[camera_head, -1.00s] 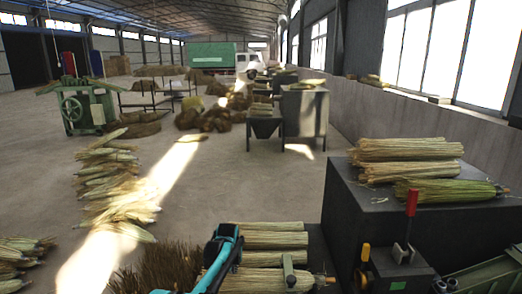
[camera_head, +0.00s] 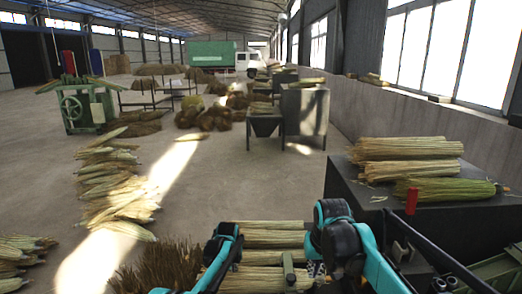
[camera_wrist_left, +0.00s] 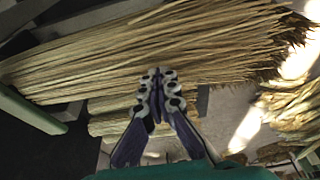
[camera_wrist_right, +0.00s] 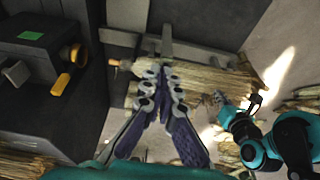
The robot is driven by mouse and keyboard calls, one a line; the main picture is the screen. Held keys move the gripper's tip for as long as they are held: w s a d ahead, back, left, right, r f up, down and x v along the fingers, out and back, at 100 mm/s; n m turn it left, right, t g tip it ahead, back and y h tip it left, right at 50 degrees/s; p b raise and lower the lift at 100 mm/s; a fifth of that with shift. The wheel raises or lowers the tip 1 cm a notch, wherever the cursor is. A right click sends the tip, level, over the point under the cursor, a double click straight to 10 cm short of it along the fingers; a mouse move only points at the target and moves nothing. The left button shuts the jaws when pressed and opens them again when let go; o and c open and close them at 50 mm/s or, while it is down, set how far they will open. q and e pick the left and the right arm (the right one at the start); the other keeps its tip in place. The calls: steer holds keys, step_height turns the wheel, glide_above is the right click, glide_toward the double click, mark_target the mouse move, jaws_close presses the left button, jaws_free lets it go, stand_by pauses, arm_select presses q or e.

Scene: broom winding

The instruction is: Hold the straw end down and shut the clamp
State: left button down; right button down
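A straw bundle (camera_head: 262,279) lies at the bottom of the head view, under a grey upright bracket (camera_head: 288,268). My right arm now covers its right end there. In the right wrist view, the straw end (camera_wrist_right: 140,67) lies just beyond my right gripper (camera_wrist_right: 160,70), whose fingertips are together with nothing visible between them. The bracket also shows there (camera_wrist_right: 167,42). A red-handled lever (camera_head: 412,201), possibly the clamp, stands upright; my right arm hides its lower part. My left gripper (camera_wrist_left: 158,75) is shut in front of a long straw bundle (camera_wrist_left: 170,45); contact is unclear.
A dark box with a green label (camera_wrist_right: 32,36) and an orange knob (camera_wrist_right: 62,84) stands left in the right wrist view. More bundles lie on a dark cabinet (camera_head: 345,205) at the right. Loose bundles (camera_head: 115,190) cover the floor at the left.

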arm_select(q)
steer(key=shift+f, duration=0.1)
arm_select(e)
steer(key=w+a+f+g, duration=0.2)
steer(key=w+f, duration=0.3)
steer(key=w, duration=0.5)
steer(key=g, duration=0.1)
glide_above(291, 276)
steer(key=f, duration=0.5)
steer(key=shift+s+d+f, duration=0.1)
steer(key=shift+s+f, duration=0.1)
steer(key=shift+f, duration=0.1)
steer(key=shift+w+f, duration=0.1)
steer(key=shift+f, duration=2.35)
steer(key=shift+f, duration=0.5)
steer(key=shift+r, duration=3.05)
